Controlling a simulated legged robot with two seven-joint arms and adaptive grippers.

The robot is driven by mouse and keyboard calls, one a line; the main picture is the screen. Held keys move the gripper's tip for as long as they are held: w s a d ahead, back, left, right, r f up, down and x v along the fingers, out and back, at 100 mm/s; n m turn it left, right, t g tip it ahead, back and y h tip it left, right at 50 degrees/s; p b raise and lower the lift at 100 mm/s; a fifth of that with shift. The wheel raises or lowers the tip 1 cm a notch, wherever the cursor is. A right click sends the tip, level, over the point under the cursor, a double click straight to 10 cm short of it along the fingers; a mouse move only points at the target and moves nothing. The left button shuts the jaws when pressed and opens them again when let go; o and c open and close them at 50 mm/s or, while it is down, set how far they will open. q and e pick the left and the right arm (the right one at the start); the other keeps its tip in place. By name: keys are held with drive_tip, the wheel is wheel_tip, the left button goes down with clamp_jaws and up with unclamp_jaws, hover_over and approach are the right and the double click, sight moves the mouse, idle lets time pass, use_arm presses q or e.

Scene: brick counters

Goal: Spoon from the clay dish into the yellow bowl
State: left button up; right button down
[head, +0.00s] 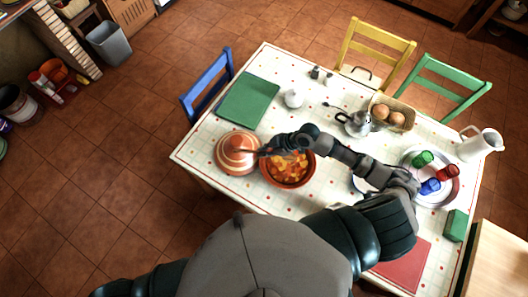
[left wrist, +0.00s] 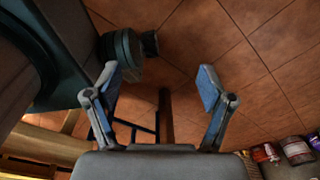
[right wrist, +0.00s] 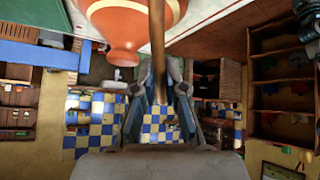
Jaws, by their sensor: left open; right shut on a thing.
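The clay dish (head: 289,183), full of chunky orange and red food, sits near the table's left front edge. My right gripper (head: 268,151) is just above its far left rim. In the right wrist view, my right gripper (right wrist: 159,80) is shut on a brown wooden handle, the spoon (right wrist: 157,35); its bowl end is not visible. An orange clay surface (right wrist: 130,22) is close beside the spoon there. My left gripper (left wrist: 160,95) is open and empty, above the tiled floor away from the table. I cannot make out a yellow bowl.
The striped clay lid (head: 238,156) stands left of the dish. A green board (head: 248,100), white pot (head: 293,98), metal kettle (head: 356,124), egg basket (head: 391,113), cup tray (head: 449,195) and white jug (head: 481,145) stand around the table. My right arm crosses the table's middle.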

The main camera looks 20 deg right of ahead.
drive_tip(key=shift+s+d+f+n, duration=0.25)
drive_tip(key=shift+d+f+n, duration=0.05)
drive_tip(key=shift+d, duration=0.05)
drive_tip(key=shift+s+d+f+g, duration=0.1)
drive_tip(key=shift+d+f+g, duration=0.05)
drive_tip(key=shift+d+g, duration=0.15)
drive_tip(key=shift+d+f, duration=0.1)
drive_tip(key=shift+d, duration=0.3)
drive_tip(key=shift+a, duration=0.35)
wheel_tip(320, 180, down, 5)
drive_tip(key=b, duration=0.3)
drive_tip(key=shift+d+f+b, duration=0.15)
drive_tip(key=shift+b, duration=0.2)
drive_tip(key=shift+a+f+b, duration=0.3)
drive_tip(key=shift+f+b, duration=0.2)
drive_tip(key=shift+f, duration=0.1)
drive_tip(key=shift+a+f+b, duration=0.15)
drive_tip(key=shift+f+b, duration=0.25)
drive_tip(key=shift+f, duration=0.15)
use_arm(q)
drive_tip(key=f, duration=0.1)
drive_tip(key=d+f, duration=0.1)
drive_tip(key=f, duration=0.3)
drive_tip(key=shift+s+d, duration=0.15)
drive_tip(key=shift+d, duration=0.1)
